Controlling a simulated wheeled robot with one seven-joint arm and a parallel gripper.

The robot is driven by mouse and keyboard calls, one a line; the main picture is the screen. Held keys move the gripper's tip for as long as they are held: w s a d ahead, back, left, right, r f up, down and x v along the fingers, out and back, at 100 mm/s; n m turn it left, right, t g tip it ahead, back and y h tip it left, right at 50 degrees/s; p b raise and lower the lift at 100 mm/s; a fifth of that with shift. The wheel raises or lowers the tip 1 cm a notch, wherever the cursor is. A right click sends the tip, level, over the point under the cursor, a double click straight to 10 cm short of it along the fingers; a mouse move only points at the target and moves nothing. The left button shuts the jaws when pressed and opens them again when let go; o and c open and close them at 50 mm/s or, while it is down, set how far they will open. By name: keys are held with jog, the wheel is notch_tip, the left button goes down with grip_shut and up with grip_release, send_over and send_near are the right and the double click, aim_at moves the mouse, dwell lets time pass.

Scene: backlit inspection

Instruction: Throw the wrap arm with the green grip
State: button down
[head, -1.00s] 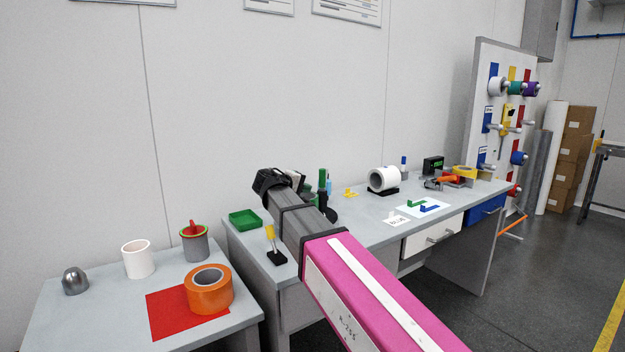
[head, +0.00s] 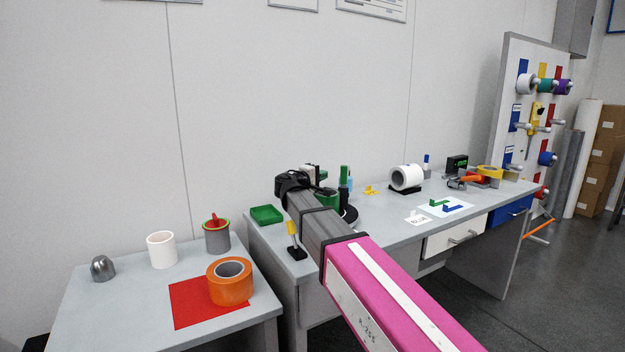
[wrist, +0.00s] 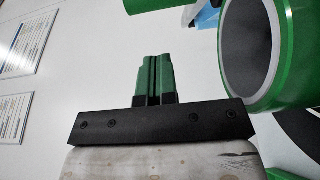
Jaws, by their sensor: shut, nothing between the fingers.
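My gripper (wrist: 155,65) shows in the wrist view with its green-faced fingers shut together and nothing between them. In the head view my black wrist reaches over the left part of the long bench, and the fingers are hidden. An upright green grip (head: 343,176) stands on a dark round base just right of my wrist. A green tape roll (head: 325,196) sits beside it, partly hidden by my arm. In the wrist view a green roll with a grey core (wrist: 252,45) is close on the right, apart from the fingers. Which part carries the grip is hard to tell.
A green tray (head: 266,215) and a yellow-handled lever (head: 293,232) are near the bench's left end. A white roll (head: 406,178) stands farther right. An orange roll (head: 230,282) is on the left table's red mat (head: 186,305).

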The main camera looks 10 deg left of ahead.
aim_at(345, 177)
jog(key=shift+w+d, duration=0.25)
jog(key=shift+d, duration=0.85)
jog(key=shift+w+d, duration=0.25)
jog(key=shift+d, duration=0.85)
jog(key=shift+d, duration=0.1)
jog(key=d, duration=0.5)
jog(key=shift+s+d, duration=0.2)
